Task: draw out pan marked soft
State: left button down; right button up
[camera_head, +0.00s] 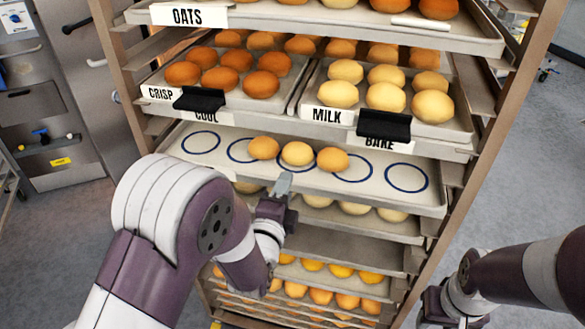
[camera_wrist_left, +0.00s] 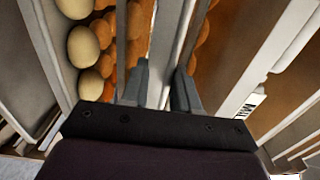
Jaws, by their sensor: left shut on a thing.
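No label reading SOFT shows in either view. My left gripper (camera_head: 283,184) is at the front of the rack, at the front rim of the pan with blue rings (camera_head: 380,186), which carries three golden buns (camera_head: 297,153). In the left wrist view the fingers (camera_wrist_left: 162,88) are shut on a thin grey pan rim (camera_wrist_left: 166,45). Which pan this rim belongs to is hard to tell, as the gripper hides that spot. My right gripper (camera_head: 440,308) is low at the right, apart from the rack, and its fingers are not clear.
Above are pans marked CRISP (camera_head: 160,93) and MILK (camera_head: 327,114), over front labels COOL and BAKE partly hidden by black clips (camera_head: 384,126). OATS (camera_head: 187,15) is on the top pan. More bun pans lie below.

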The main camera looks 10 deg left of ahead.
pick_arm(q)
jog(key=shift+s+r, duration=0.1)
jog(key=shift+s, duration=2.25)
jog(key=shift+s+a, duration=0.15)
jog(key=shift+s, duration=2.1)
